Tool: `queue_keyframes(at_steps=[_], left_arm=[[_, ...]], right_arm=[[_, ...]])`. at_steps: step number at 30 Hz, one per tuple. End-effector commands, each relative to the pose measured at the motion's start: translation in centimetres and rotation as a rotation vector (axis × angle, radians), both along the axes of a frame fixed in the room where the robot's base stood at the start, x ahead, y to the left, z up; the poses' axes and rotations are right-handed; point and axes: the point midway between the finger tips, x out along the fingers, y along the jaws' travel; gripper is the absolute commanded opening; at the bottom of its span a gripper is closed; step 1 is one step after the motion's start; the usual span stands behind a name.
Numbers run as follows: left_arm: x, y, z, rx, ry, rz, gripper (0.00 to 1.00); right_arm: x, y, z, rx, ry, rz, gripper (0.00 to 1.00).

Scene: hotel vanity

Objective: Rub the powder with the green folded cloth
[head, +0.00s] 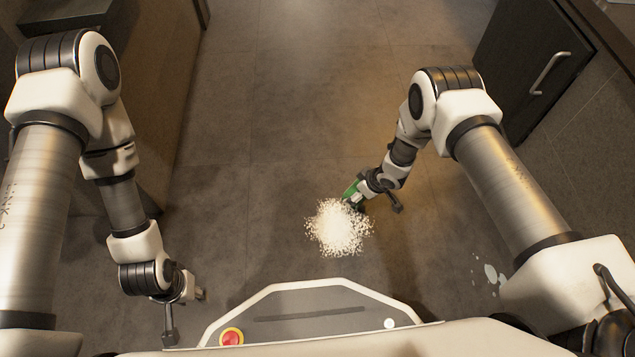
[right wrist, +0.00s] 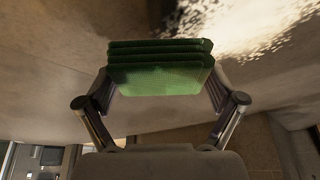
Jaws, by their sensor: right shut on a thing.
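The white powder (head: 339,227) lies in a loose round pile on the floor in the head view. It also shows bright at the top right of the right wrist view (right wrist: 235,25). My right gripper (head: 358,196) is at the powder's upper right edge, shut on the green folded cloth (right wrist: 160,68). The cloth shows as a small green patch in the head view (head: 350,190), partly hidden by the gripper. I cannot tell whether it touches the powder. My left gripper (head: 202,294) is low at the left, away from the powder; its fingers are too small to read.
A dark cabinet with a metal handle (head: 549,73) stands at the upper right, and a brown cabinet side (head: 165,90) at the left. Pale spots (head: 491,273) mark the floor at the right. The tiled floor (head: 300,110) beyond the powder is clear.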

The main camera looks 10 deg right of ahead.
Motion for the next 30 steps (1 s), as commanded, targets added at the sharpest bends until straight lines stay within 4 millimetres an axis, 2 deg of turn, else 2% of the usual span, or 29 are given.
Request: queue_keyframes(at_steps=[1,10,30], left_arm=[[0.0,0.0,0.8,0.000,0.001,-0.001,0.40],[-0.1,0.0,2.7,0.000,0.002,-0.003,0.40],[-0.1,0.0,2.7,0.000,0.002,-0.003,0.40]], right_arm=[[0.0,0.1,0.9,0.000,0.000,-0.001,0.65],[-0.1,0.2,3.2,0.000,0.000,-0.003,0.65],[-0.3,0.4,3.3,0.001,0.001,-0.004,0.65]])
